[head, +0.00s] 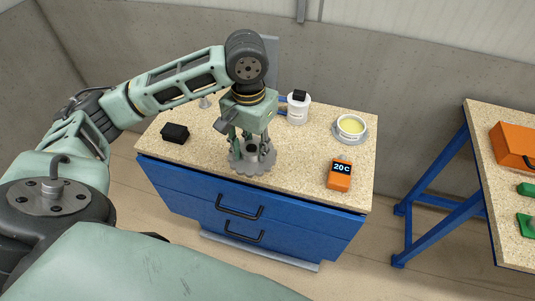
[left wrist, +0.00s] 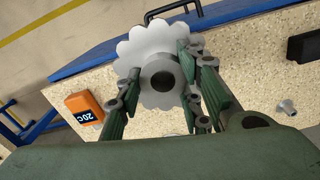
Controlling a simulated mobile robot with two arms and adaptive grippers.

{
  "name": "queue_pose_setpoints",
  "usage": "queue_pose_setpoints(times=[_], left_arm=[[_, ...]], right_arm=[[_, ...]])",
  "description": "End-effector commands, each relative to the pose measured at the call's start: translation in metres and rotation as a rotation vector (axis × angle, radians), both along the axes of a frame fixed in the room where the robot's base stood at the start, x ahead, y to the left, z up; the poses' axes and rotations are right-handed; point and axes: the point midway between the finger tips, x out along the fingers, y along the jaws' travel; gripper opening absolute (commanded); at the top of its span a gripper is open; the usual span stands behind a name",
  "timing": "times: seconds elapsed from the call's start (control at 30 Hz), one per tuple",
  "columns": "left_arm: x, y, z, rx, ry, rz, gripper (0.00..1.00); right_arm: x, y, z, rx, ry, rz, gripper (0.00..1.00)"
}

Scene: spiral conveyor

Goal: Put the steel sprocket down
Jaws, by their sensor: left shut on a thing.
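The steel sprocket (head: 252,160) is a grey toothed wheel with a raised round hub, at the front middle of the speckled worktop (head: 210,143). My left gripper (head: 252,145) points down over it and is shut on its hub. In the left wrist view the sprocket (left wrist: 143,45) shows its scalloped rim, and the fingers of my left gripper (left wrist: 160,85) stand on either side of the hub. The sprocket is at or just above the worktop; I cannot tell whether it touches. My right gripper is not in view.
An orange device reading 20C (head: 340,175) stands to the right of the sprocket. A black block (head: 175,133) lies to the left. Blue drawers (head: 240,205) are below the front edge.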

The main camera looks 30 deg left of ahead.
Motion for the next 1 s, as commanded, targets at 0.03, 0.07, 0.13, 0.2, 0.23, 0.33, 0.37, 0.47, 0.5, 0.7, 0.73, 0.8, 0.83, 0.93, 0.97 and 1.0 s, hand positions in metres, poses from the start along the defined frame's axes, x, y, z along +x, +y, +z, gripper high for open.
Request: queue_pose_setpoints(times=[0.03, 0.07, 0.13, 0.2, 0.23, 0.33, 0.37, 0.47, 0.5, 0.7, 0.73, 0.8, 0.83, 0.93, 0.97, 1.0], left_arm=[[0.006, 0.004, -0.003, 0.001, 0.0, 0.005, 0.03], [0.011, 0.007, -0.006, 0.002, 0.001, 0.007, 0.03], [0.023, 0.013, -0.014, 0.002, 0.002, 0.007, 0.03], [0.037, 0.021, -0.023, 0.002, 0.002, 0.007, 0.03], [0.043, 0.024, -0.027, 0.001, 0.001, 0.006, 0.03], [0.061, 0.034, -0.039, 0.001, 0.001, 0.005, 0.03], [0.067, 0.036, -0.043, 0.001, 0.001, 0.005, 0.03], [0.082, 0.044, -0.053, 0.001, 0.0, 0.004, 0.03], [0.086, 0.046, -0.056, 0.0, 0.0, 0.002, 0.03], [0.098, 0.053, -0.066, 0.002, -0.001, 0.001, 0.03], [0.098, 0.054, -0.067, 0.002, 0.0, 0.0, 0.03], [0.098, 0.053, -0.075, 0.002, 0.001, -0.001, 0.03], [0.097, 0.054, -0.079, 0.002, 0.002, -0.001, 0.03], [0.097, 0.053, -0.094, 0.001, 0.002, -0.001, 0.03], [0.097, 0.053, -0.097, 0.002, 0.001, 0.0, 0.03], [0.098, 0.053, -0.101, 0.002, 0.0, 0.0, 0.03]], right_arm=[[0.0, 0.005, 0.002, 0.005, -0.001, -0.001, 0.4], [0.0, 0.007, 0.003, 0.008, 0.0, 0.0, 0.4], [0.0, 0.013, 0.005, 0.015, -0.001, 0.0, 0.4], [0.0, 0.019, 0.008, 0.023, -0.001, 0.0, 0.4], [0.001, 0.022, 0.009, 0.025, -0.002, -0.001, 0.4], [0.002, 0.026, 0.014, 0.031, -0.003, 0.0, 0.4], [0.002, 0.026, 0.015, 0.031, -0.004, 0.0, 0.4], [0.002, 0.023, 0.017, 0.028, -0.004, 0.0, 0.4], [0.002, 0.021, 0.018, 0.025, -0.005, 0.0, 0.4], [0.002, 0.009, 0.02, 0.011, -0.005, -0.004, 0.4], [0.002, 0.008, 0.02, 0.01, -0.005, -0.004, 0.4], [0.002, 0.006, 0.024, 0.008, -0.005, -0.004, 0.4], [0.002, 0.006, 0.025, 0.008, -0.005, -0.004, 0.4], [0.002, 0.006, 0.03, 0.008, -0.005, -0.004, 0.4], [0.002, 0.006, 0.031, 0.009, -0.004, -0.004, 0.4], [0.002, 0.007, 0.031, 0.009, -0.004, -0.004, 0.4]])
